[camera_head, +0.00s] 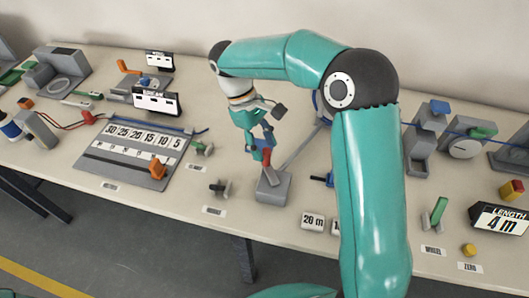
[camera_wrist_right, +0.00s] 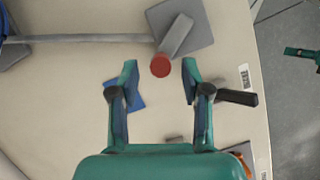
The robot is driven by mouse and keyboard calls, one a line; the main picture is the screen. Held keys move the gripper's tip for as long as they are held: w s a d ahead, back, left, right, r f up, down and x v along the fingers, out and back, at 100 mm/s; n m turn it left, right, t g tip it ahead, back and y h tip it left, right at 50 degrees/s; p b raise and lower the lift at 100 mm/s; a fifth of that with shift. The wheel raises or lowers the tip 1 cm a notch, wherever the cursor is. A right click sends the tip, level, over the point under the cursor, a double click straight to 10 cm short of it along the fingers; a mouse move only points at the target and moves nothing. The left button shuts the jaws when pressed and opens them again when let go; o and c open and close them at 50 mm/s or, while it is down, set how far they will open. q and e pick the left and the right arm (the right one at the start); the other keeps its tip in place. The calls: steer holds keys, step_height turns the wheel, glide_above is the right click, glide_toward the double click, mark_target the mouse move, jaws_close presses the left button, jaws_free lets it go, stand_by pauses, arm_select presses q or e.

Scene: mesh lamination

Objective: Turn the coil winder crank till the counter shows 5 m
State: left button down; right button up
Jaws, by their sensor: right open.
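The length counter (camera_head: 498,222) at the right of the head view reads 4 m. A grey crank block (camera_head: 273,187) stands near the table's front edge, with a red knob (camera_head: 266,156) above it. In the right wrist view the red knob (camera_wrist_right: 160,66) is at the end of a short grey arm (camera_wrist_right: 176,36). My right gripper (camera_head: 260,136) is open and empty above the crank; in the wrist view the knob lies just ahead of, and between, its fingertips (camera_wrist_right: 160,68). A teal part, possibly my left gripper (camera_wrist_right: 303,53), shows at the wrist view's right edge.
A grey rod (camera_wrist_right: 90,39) runs from the crank toward a blue coil at the back. A grey board with number tiles (camera_head: 130,152) lies to the left. A 20 m tile (camera_head: 312,221) is right of the crank. A blue piece (camera_wrist_right: 136,97) lies under my right fingers.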

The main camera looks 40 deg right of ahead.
mark_target(271, 165)
steer(key=shift+x, duration=1.2)
steer(key=shift+s, duration=0.1)
jaws_close()
steer(key=shift+a, duration=0.1)
